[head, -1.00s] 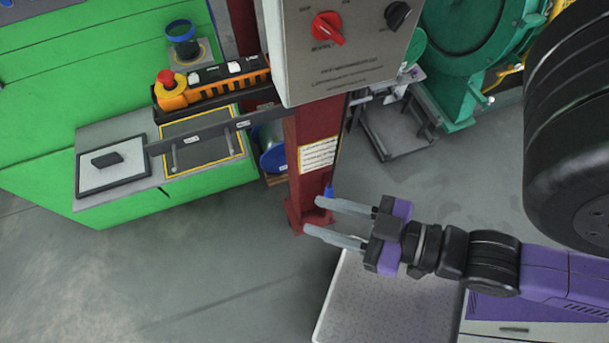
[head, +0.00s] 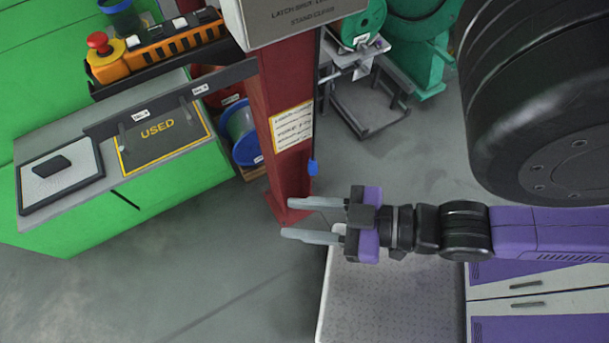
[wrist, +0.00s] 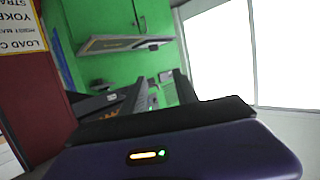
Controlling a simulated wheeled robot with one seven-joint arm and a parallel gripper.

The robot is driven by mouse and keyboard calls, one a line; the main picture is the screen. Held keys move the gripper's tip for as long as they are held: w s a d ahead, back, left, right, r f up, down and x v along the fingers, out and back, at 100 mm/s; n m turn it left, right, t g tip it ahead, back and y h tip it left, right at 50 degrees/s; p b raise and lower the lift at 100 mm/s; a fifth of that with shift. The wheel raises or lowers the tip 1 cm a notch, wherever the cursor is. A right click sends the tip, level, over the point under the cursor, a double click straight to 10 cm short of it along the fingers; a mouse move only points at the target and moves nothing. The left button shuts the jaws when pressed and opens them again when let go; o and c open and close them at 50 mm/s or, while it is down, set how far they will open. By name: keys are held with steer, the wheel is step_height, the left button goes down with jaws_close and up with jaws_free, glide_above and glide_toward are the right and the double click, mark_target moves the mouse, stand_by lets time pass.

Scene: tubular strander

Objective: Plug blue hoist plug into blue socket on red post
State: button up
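The red post (head: 290,125) stands in the middle of the head view, with a yellow-edged label on its face. A small blue piece (head: 313,167) shows at its right side, below the label. I cannot tell whether it is the socket or the plug. No other blue plug or socket can be made out. My gripper (head: 287,217) is open and empty, its two grey fingers pointing left near the foot of the post, below the blue piece in the picture. In the wrist view my fingers (wrist: 160,92) are apart with nothing between them; the red post (wrist: 35,100) is at the left.
A grey control box (head: 300,18) hangs on the post. A green bench (head: 160,200) with a "USED" panel (head: 158,132) and an orange control strip (head: 175,45) stands at the left. Blue-rimmed spools (head: 240,132) sit behind the post. Open floor lies at the lower left.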

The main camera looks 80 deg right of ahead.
steer(key=o, duration=0.3)
steer(key=shift+o, duration=1.2)
steer(key=w+d+f+m+g+h, duration=0.1)
steer(key=d+f, duration=0.1)
steer(key=f, duration=0.4)
steer(key=w+d+f+m+g+h, duration=0.1)
steer(key=d+f, duration=0.1)
steer(key=f, duration=0.4)
steer(key=shift+w+d+f+h, duration=0.15)
steer(key=shift+d+f+h, duration=0.05)
steer(key=shift+d+h, duration=0.1)
steer(key=m+g+h, duration=0.2)
steer(key=m+g, duration=0.4)
steer(key=g, duration=0.2)
glide_above(313, 166)
steer(key=w+a, duration=0.2)
steer(key=a, duration=0.9)
step_height(313, 166, down, 24)
steer(key=r, duration=0.1)
steer(key=s+d+f+m+g+y+b, duration=0.1)
steer(key=d+f+m+g, duration=0.1)
steer(key=d+f, duration=0.2)
steer(key=d, duration=0.2)
steer(key=shift+d+f, duration=0.25)
steer(key=shift+d, duration=0.05)
steer(key=shift+x, duration=1.25)
